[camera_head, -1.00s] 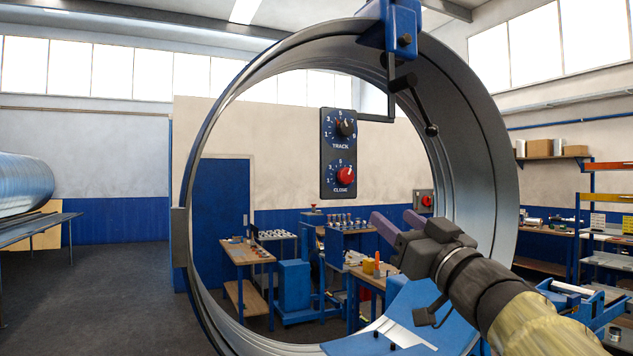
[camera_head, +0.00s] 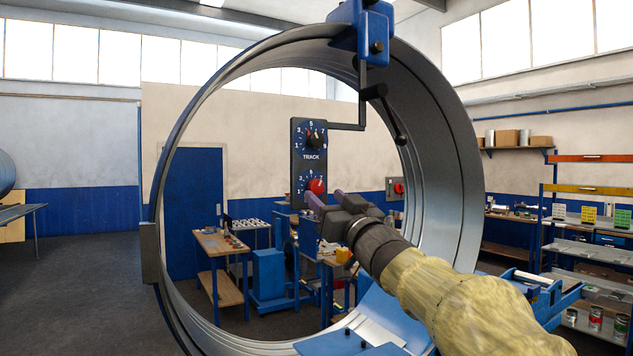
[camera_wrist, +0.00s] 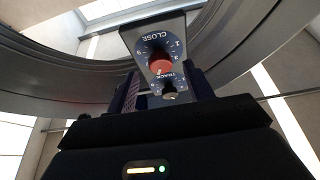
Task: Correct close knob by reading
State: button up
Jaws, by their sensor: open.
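A dark control panel (camera_head: 295,170) hangs from a bracket inside the large metal duct ring (camera_head: 445,130). Its upper dial is TRACK, with a dark knob (camera_head: 314,140) and a light mark. Its lower dial is CLOSE, with a red knob (camera_head: 317,186). My gripper (camera_head: 325,200) is open at the panel's lower part and hides the CLOSE label.
A blue clamp (camera_head: 362,35) and a dark crank handle (camera_head: 388,105) sit above and right of the panel. The duct ring surrounds my arm's working space. A blue cradle (camera_head: 345,340) lies below. Workbenches (camera_head: 222,245) stand behind, shelving (camera_head: 590,240) at right.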

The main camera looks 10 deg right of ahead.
aim_at(319, 190)
jog(key=p+x, duration=0.1)
jog(key=x, duration=0.2)
jog(key=shift+w+a+r, duration=0.1)
jog(key=shift+w, duration=0.25)
jog(key=shift+c, duration=0.2)
jog(key=c, duration=0.9)
jog(key=shift+n+g+y+p, duration=0.45)
jog(key=shift+n+y, duration=0.45)
jog(key=shift+n, duration=1.1)
jog(key=shift+n+g+y+p, duration=0.2)
jog(key=shift+n+g+y, duration=0.6)
jog(key=shift+n, duration=1.2)
jog(key=o, duration=0.9)
jog(key=shift+o, duration=0.2)
